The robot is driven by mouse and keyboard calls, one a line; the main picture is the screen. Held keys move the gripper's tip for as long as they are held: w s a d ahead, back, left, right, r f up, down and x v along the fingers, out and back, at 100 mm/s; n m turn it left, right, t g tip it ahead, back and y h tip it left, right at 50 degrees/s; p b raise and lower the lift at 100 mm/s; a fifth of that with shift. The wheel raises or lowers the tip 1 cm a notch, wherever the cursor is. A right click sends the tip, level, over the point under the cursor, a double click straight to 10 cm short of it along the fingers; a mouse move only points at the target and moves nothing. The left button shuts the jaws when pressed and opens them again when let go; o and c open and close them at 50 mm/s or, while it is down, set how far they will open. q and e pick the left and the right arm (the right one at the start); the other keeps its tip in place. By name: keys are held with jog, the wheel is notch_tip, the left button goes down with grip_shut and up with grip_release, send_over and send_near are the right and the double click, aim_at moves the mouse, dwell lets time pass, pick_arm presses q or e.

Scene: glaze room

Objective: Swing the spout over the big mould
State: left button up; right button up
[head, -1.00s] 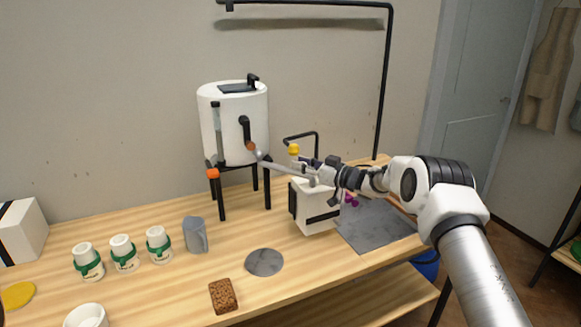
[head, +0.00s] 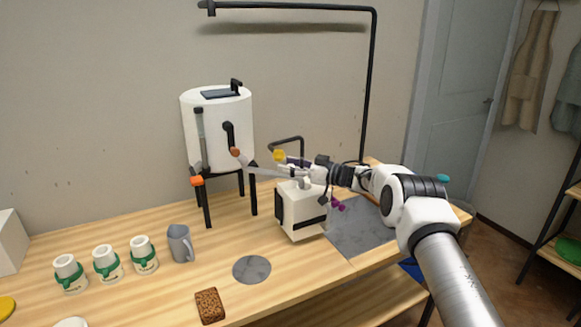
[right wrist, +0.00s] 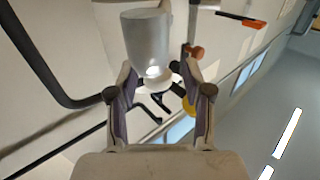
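The grey spout (head: 262,170) reaches right from the orange joint (head: 235,152) on the white tank (head: 217,130). Its far end overlaps the top of the big white mould (head: 303,212), which has a black strap; whether it is centred above I cannot tell. My right gripper (head: 300,172) is at that end. In the right wrist view the purple-padded fingers of my right gripper (right wrist: 157,78) are apart, with a grey cylinder (right wrist: 147,42), seemingly the spout's end, between or just beyond the tips. A gap shows by the right finger. My left gripper is not in view.
Several white cups with green bands (head: 107,263), a grey jug (head: 180,244), a round grey disc (head: 252,269) and a brown sponge (head: 209,306) stand left and in front on the wooden table. A yellow knob (head: 280,155) is near the gripper. A grey mat (head: 352,240) lies to the right.

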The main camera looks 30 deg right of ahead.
jog(key=v, duration=1.2)
jog(key=shift+w, duration=0.1)
